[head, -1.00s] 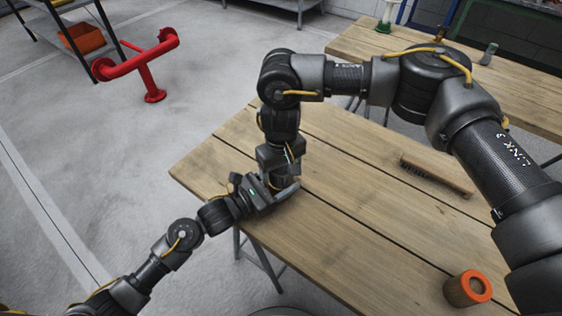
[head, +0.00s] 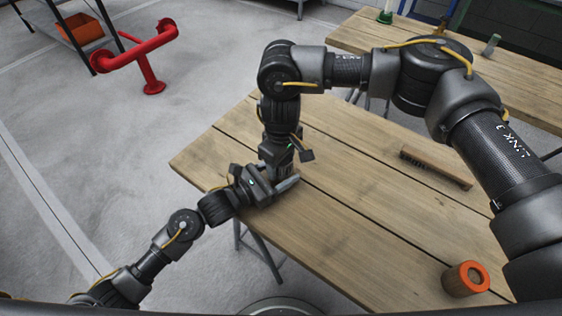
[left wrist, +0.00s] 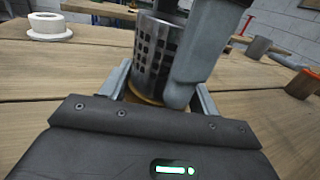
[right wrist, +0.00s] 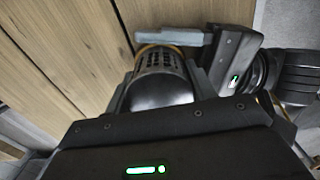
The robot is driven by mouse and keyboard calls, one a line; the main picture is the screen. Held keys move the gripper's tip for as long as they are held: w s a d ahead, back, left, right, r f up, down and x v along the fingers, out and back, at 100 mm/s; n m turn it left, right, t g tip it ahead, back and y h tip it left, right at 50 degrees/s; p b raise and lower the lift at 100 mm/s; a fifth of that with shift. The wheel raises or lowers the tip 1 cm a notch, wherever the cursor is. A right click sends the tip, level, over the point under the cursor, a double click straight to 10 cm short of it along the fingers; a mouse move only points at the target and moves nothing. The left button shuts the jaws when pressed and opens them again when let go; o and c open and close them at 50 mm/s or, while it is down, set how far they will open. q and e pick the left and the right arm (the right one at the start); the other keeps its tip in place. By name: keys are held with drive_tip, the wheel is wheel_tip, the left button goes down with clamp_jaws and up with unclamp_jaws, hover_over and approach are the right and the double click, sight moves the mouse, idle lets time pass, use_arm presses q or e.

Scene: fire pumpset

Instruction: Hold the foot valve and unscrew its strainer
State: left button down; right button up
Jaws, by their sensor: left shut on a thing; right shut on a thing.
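The foot valve stands upright on the wooden table, mostly hidden by my grippers in the head view. In the left wrist view its strainer (left wrist: 150,58) is a grey metal cylinder with square holes, above a brass-coloured valve body (left wrist: 143,99). My left gripper (head: 290,184) is shut on the valve body, low near the tabletop. My right gripper (head: 279,170) comes down from above and is shut on the strainer, which shows between its fingers in the right wrist view (right wrist: 160,65). Whether a gap exists between strainer and body cannot be told.
A brush (head: 437,168) and an orange-ended cylinder (head: 464,279) lie to the right on the table (head: 340,215). A white flanged ring (left wrist: 48,26) shows in the left wrist view. Red pipework (head: 145,58) stands on the floor at left. The middle tabletop is clear.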

drive_tip(key=n, duration=0.3)
drive_tip(key=o, duration=1.1)
drive_tip(key=shift+r, duration=0.15)
wheel_tip(320, 180, up, 4)
drive_tip(key=shift+r, duration=0.1)
drive_tip(key=shift+r+m, duration=0.6)
drive_tip(key=shift+m, duration=0.4)
drive_tip(key=shift+c, duration=0.6)
wheel_tip(320, 180, up, 2)
drive_tip(key=m, duration=0.4)
drive_tip(key=shift+r+m, duration=0.2)
drive_tip(key=shift+m, duration=0.2)
drive_tip(key=shift+f, duration=4.05)
